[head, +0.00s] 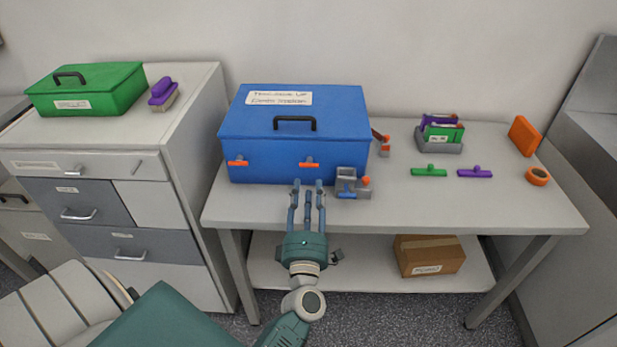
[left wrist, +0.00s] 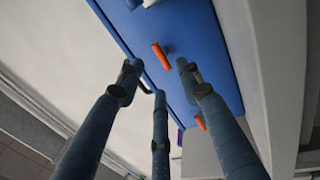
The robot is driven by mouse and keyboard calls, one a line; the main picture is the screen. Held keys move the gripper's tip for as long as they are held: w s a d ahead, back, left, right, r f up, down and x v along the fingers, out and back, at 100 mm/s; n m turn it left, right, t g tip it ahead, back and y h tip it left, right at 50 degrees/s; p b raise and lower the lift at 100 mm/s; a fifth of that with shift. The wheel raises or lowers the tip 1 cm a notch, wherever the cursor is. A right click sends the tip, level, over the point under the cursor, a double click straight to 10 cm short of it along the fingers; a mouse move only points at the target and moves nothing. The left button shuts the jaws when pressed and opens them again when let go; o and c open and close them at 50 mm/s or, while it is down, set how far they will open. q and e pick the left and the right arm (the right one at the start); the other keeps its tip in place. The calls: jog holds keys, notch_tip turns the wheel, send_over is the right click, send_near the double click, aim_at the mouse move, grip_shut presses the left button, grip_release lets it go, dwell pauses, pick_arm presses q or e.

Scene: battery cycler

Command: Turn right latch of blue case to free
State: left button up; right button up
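The blue case (head: 270,152) stands shut on the table, with a black lid handle on top. Its right latch (head: 309,164) is an orange bar lying roughly level on the front face. The left latch (head: 238,162) looks the same. My left gripper (head: 307,182) is just in front of and below the right latch, its fingers spread and pointing at the case. In the left wrist view the right latch (left wrist: 161,57) shows between the open fingertips, with nothing held. The left latch (left wrist: 201,122) is lower there. Contact cannot be told. My right gripper is out of view.
A grey holder (head: 346,180) with an orange-knobbed piece stands right of my fingers, close to the case front. Green (head: 429,171) and purple (head: 475,173) handled pieces lie farther right. A cardboard box (head: 429,254) sits on the lower shelf. The table's front middle is clear.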

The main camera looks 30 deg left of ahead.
pick_arm(q)
jog(key=v, duration=0.5)
jog(key=shift+s, duration=0.15)
